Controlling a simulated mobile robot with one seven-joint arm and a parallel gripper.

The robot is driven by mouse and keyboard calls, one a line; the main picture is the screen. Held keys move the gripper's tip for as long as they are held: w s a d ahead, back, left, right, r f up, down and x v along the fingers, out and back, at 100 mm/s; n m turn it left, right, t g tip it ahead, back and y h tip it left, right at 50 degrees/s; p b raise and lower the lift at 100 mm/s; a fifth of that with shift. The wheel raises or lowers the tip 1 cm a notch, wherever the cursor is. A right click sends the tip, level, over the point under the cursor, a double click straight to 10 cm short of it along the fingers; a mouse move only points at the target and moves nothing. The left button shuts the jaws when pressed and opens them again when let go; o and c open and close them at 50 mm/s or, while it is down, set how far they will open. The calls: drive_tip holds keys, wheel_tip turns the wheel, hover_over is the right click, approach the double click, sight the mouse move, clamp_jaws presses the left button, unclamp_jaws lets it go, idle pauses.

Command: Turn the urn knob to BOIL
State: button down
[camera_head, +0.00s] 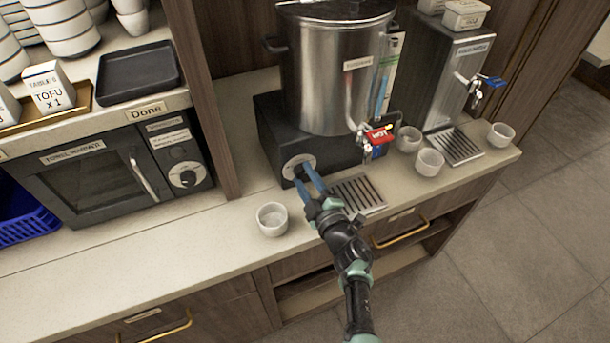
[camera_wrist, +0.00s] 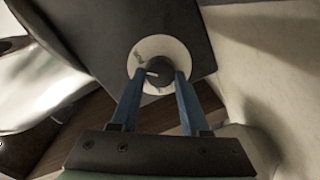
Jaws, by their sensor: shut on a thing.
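The steel urn (camera_head: 335,80) stands on a black base (camera_head: 268,112) on the counter. The urn knob is small and dark, at the middle of a pale round dial on the front of the base. It shows in the wrist view (camera_wrist: 160,71) with a light pointer mark on it. My gripper (camera_head: 305,172) reaches the dial, and its two blue fingers are shut on the knob, one on each side; they also show in the wrist view (camera_wrist: 158,88). The dial's lettering is too small to read, so I cannot tell which setting the pointer marks.
A red-handled tap (camera_head: 378,134) and a drip grate (camera_head: 358,194) are right of my gripper. A white cup (camera_head: 272,218) stands close on its left. More cups (camera_head: 429,161) stand at the right. A towel warmer (camera_head: 100,175) is at the left.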

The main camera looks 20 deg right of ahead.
drive_tip(key=shift+m, duration=1.4)
drive_tip(key=shift+c, duration=1.9)
unclamp_jaws()
drive_tip(key=shift+s+d+r+p, duration=0.1)
drive_tip(key=shift+s+r+p, duration=0.05)
drive_tip(key=shift+s+p, duration=0.4)
drive_tip(key=s+p, duration=0.4)
drive_tip(key=s, duration=0.8)
drive_tip(key=shift+d+r+p, duration=0.2)
drive_tip(key=shift+d+p, duration=0.1)
